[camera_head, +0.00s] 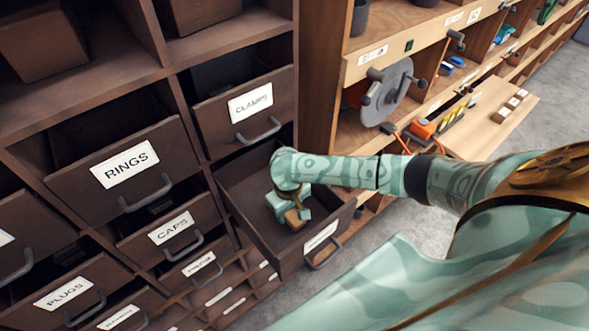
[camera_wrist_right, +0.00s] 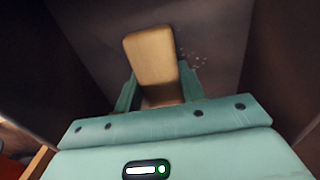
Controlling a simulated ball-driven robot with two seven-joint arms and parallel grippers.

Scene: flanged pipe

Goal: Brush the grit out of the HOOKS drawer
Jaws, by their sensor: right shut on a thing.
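An open dark wooden drawer (camera_head: 292,262) juts out at the centre of the head view; the writing on its label is too small to read. My right gripper (camera_head: 291,209) is down inside it, shut on a tan wooden brush (camera_head: 296,222). In the right wrist view the brush (camera_wrist_right: 149,55) stands out between the two teal fingers, its bristles hidden. Pale specks of grit (camera_wrist_right: 196,60) lie on the drawer floor just to the right of the brush. My left gripper is not in view.
The CLAMPS drawer (camera_head: 215,121) is above, with RINGS (camera_head: 91,191) and CAPS (camera_head: 150,252) drawers to the left. A grey reel (camera_head: 389,92) sticks out of the shelving at the right. The drawer walls stand close around my gripper. Grey floor is clear at the far right.

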